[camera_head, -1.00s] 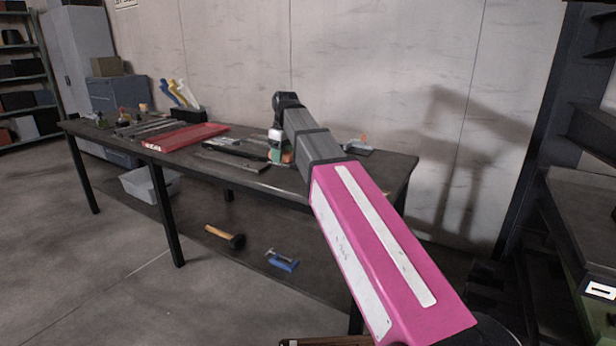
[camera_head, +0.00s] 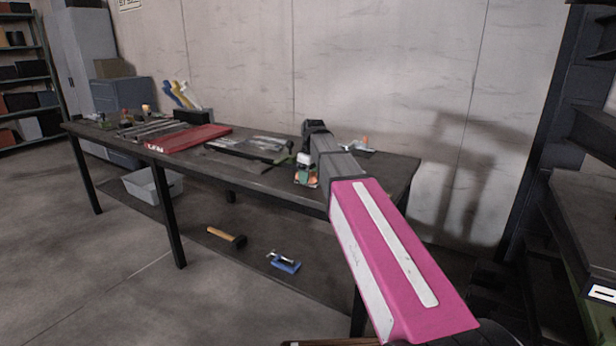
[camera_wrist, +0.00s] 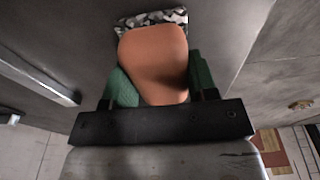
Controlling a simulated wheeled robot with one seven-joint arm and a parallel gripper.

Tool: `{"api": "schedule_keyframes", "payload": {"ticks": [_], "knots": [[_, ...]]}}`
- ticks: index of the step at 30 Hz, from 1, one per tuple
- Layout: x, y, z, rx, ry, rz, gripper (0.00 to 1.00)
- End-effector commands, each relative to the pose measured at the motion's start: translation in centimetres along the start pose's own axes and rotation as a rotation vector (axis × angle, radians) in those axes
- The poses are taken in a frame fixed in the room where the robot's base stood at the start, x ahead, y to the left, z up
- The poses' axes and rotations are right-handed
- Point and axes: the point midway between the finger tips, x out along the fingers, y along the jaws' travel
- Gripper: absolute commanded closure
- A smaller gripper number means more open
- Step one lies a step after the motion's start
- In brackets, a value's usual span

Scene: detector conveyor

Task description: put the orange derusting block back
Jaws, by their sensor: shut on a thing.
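My gripper (camera_wrist: 158,84) has green fingers, one on either side of the orange derusting block (camera_wrist: 153,52) in the wrist view, and it is shut on the block. The block is rounded and fills the space between the fingers. In the head view my gripper (camera_head: 307,177) hangs over the right part of the dark workbench (camera_head: 258,183), near its front edge, with a bit of orange at its tip. Whether the block touches the bench top is unclear. A black-and-white patterned patch (camera_wrist: 150,19) shows just past the block's end.
A red case (camera_head: 187,138), dark trays with tools and a small grey item with orange on it (camera_head: 362,146) are on the bench. A hammer (camera_head: 226,237) and a blue tool (camera_head: 285,262) lie on the lower shelf. A grey bin (camera_head: 150,184) stands left.

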Motion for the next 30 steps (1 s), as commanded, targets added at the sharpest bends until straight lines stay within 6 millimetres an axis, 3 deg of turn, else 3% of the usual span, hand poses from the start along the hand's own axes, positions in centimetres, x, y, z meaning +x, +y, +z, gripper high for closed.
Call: {"api": "schedule_keyframes", "payload": {"ticks": [11,12,14,24,30], "knots": [[0.5,0.0,0.0,0.000,0.001,0.001,0.69],[0.5,0.0,0.0,0.000,0.001,0.001,0.41],[0.5,0.0,0.0,0.000,0.001,0.001,0.22],[0.2,0.0,0.0,0.000,0.001,0.001,0.22],[-1.8,0.1,0.0,0.000,0.002,0.002,0.22]]}}
